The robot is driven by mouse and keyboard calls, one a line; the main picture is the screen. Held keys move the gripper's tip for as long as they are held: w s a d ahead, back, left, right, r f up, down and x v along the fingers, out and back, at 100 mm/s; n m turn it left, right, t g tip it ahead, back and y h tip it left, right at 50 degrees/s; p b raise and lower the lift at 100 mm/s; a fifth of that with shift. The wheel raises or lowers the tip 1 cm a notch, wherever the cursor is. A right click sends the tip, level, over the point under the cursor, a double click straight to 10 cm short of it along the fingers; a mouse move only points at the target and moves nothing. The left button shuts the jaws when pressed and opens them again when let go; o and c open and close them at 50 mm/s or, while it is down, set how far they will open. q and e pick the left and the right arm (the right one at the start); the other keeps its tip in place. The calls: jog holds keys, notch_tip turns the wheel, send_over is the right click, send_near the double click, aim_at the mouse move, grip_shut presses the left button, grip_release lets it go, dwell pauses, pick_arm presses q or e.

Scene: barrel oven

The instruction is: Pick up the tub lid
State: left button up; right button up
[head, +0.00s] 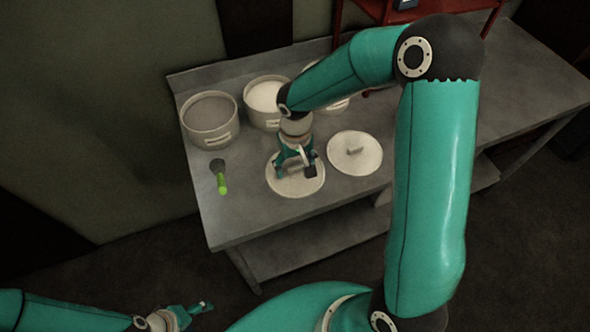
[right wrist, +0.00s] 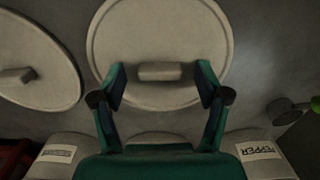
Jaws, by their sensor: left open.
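A round pale tub lid (head: 292,190) lies on the grey table, with my right gripper (head: 297,172) over it. In the right wrist view the same lid (right wrist: 160,35) has a short bar handle (right wrist: 160,71) at its middle. The right gripper's fingers (right wrist: 163,92) are open, one on either side of the handle, with a gap on both sides. A second lid (head: 340,162) with a similar handle lies to the right; it also shows in the right wrist view (right wrist: 45,85). My left gripper (head: 188,311) is open and empty at the lower left, away from the table.
A tub with grey contents (head: 209,112), a tub with white contents (head: 265,95) and a third, partly hidden tub (head: 338,105) stand along the back. A label reads PEPPER (right wrist: 258,151). A green-handled tool (head: 222,184) lies left of the lids. The table's front edge is clear.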

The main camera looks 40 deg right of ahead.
jog(key=c, duration=1)
jog(key=shift+r, duration=0.15)
